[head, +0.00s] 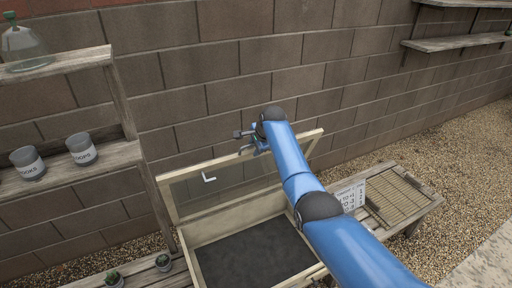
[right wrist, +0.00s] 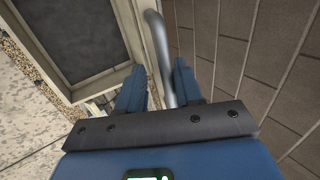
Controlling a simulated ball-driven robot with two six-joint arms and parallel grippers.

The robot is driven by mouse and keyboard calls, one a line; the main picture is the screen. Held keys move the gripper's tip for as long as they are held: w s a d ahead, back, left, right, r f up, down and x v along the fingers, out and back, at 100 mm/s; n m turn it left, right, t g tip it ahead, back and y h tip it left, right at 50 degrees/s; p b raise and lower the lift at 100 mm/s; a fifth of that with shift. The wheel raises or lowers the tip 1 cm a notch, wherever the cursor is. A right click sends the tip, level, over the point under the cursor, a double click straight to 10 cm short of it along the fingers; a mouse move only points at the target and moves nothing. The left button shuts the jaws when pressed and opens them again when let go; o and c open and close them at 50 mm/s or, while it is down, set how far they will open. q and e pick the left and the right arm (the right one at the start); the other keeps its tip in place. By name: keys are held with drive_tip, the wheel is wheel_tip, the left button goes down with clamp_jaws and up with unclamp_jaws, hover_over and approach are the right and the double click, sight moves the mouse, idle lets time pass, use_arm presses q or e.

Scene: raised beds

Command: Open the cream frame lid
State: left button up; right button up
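The cream frame lid (head: 166,200), a clear pane in a pale wooden frame, stands raised and steeply tilted above the cream frame box (head: 191,262), whose dark bed (head: 255,252) is exposed. My right gripper (head: 248,142) is at the lid's top edge. In the right wrist view its two blue fingers (right wrist: 158,90) stand apart, on either side of a grey bar handle (right wrist: 159,50) beside the lid's frame. A gap shows between the left finger and the bar, so the fingers look open around it. My left gripper is not in view.
A brick wall (head: 240,75) rises close behind the lid. A wooden shelf unit (head: 75,178) with labelled pots stands at left. A slatted bench (head: 397,197) with a white printed sign (head: 351,196) is at right. Small potted plants (head: 112,280) sit at lower left.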

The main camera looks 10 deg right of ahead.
drive_tip(key=b+v, duration=0.2)
drive_tip(key=v, duration=0.8)
drive_tip(key=shift+s+r+b, duration=0.25)
drive_tip(key=shift+r+b, duration=0.05)
drive_tip(key=shift+d, duration=0.1)
